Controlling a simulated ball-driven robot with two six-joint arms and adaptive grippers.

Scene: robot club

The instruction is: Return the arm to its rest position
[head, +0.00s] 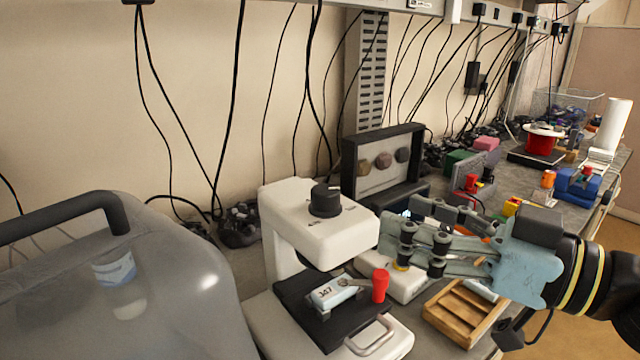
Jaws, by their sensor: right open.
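My right arm (590,280) comes in from the right edge, with yellow bands on its black wrist. Its light blue right gripper (392,242) points left over the bench, fingers apart and nothing visible between them. The fingertips are close to the right side of a white machine (320,225) with a black knob; I cannot tell whether they touch it. My left gripper is not in view.
A black plate (290,290) under the machine's head bears a labelled pale block (333,292) and a red cylinder (380,285). A wooden tray (455,325) lies below my right gripper. A clear handled container (120,290) fills the lower left. Cables hang behind.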

